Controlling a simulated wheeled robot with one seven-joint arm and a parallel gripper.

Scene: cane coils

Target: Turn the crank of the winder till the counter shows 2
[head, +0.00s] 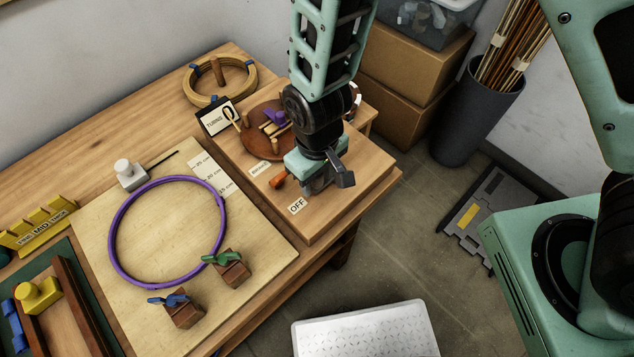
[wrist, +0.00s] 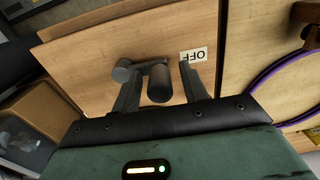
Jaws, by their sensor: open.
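The winder stands on a raised wooden board, with a round brown disc (head: 262,142) carrying pegs and a purple piece. Its counter card (head: 218,118) is marked TURNS and appears to show 0. In the wrist view, the crank is a dark grey arm with a round pivot and a cylindrical grip (wrist: 160,84). My gripper (wrist: 160,72) is open, with one finger on each side of the grip; I cannot tell whether either touches it. In the head view, my gripper (head: 320,172) hides the crank, right of the OFF label (head: 297,206).
An orange lever (head: 279,181) is close left of my gripper. A purple ring (head: 114,238) lies on a pale board with clamp blocks (head: 184,312). A cane coil (head: 190,92) is at the back. A dark bin of canes (head: 468,118) stands right of the table.

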